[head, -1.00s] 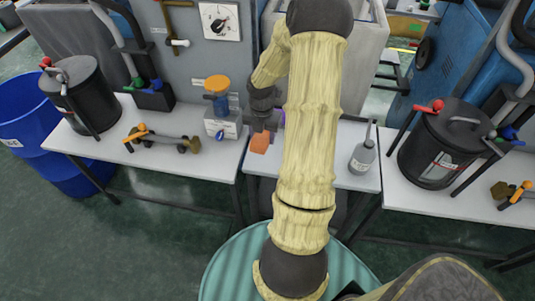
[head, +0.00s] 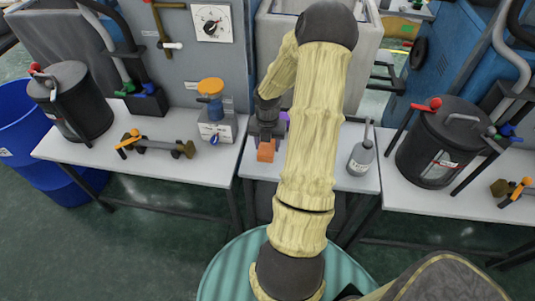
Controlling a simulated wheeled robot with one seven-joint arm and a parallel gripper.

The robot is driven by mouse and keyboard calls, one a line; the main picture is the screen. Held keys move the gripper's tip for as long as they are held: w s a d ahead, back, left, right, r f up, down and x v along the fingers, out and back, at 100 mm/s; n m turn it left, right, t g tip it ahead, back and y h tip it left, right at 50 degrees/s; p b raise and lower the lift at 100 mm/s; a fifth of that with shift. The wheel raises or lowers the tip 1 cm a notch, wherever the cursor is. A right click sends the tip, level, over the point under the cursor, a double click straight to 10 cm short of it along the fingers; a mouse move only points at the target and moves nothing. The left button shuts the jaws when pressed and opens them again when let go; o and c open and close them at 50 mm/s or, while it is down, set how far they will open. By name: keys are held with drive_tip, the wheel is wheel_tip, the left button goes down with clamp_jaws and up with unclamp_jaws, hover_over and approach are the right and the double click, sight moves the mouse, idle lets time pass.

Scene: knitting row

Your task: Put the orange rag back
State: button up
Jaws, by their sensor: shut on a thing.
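The orange rag (head: 266,152) is a small orange block-like shape at the left end of the middle white table (head: 340,182). My gripper (head: 266,139) is directly above it, pointing down, and is shut on the rag's upper part. My fingertips are small and dark here, and the arm hides part of the area to the right. I cannot tell whether the rag touches the tabletop. A purple thing (head: 284,117) shows partly behind my gripper.
A grey bottle (head: 361,158) stands on the middle table, right of my arm. The left table holds a device with an orange top (head: 211,87), a valve fitting (head: 158,145) and a black canister (head: 72,100). Another black canister (head: 440,145) stands on the right table.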

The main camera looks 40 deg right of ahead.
sight(268, 152)
drive_tip(key=shift+f, duration=0.3)
drive_tip(key=shift+f+b, duration=0.35)
drive_tip(key=shift+f, duration=1.55)
drive_tip(key=o, duration=1)
drive_tip(key=shift+f, duration=0.1)
wheel_tip(268, 152, up, 12)
drive_tip(key=shift+r+p, duration=0.15)
drive_tip(key=shift+p, duration=1.1)
